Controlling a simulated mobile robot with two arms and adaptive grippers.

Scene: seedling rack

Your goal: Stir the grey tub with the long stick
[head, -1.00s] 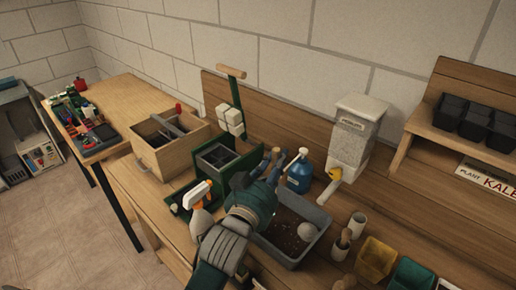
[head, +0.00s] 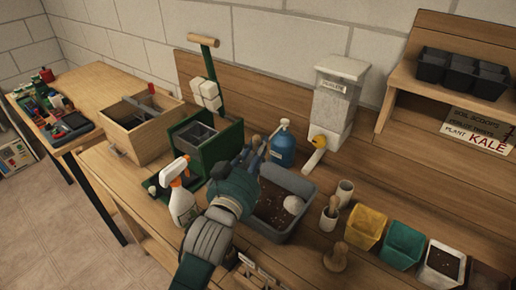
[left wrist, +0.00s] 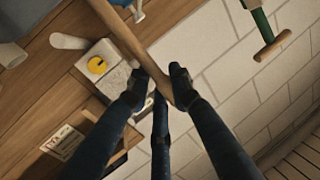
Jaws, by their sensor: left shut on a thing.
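The grey tub (head: 297,222) stands on the bench in the head view, with dark soil and a pale round thing inside. My left gripper (head: 256,150) is over the tub's back left part and covers some of it. The long wooden stick (left wrist: 121,31) runs slantwise through the left wrist view, and my left gripper (left wrist: 161,78) is shut on it. In the head view only a short brown end of the stick (head: 256,139) shows above the fingers. I cannot see the stick's lower end or whether it touches the soil. My right gripper is not in view.
A blue bottle (head: 283,149) stands just behind the tub, near the fingers. A white-and-orange spray bottle (head: 183,205) is beside my left arm. A grey dispenser (head: 331,105) stands at the back. Small pots and a yellow pot (head: 365,227) stand to the right.

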